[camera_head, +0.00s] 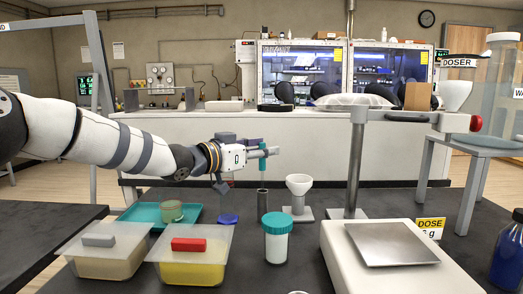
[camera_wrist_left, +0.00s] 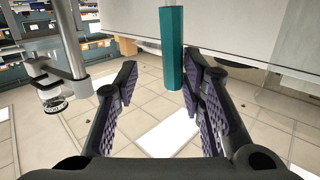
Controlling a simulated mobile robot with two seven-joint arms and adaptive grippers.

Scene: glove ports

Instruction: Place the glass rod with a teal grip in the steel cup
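The glass rod's teal grip (camera_head: 262,158) stands upright at my left gripper (camera_head: 256,152). In the left wrist view the teal grip (camera_wrist_left: 171,50) is just beyond the fingers, close to the right fingertip. The left fingers are spread apart there, with a clear gap between them (camera_wrist_left: 160,80). The narrow dark steel cup (camera_head: 262,204) stands on the bench directly below the rod in the head view. The clear lower part of the rod is hard to see, so I cannot tell whether its end is inside the cup. My right gripper is out of view.
Two lidded tubs (camera_head: 192,258) and a teal tray (camera_head: 150,214) are at left.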

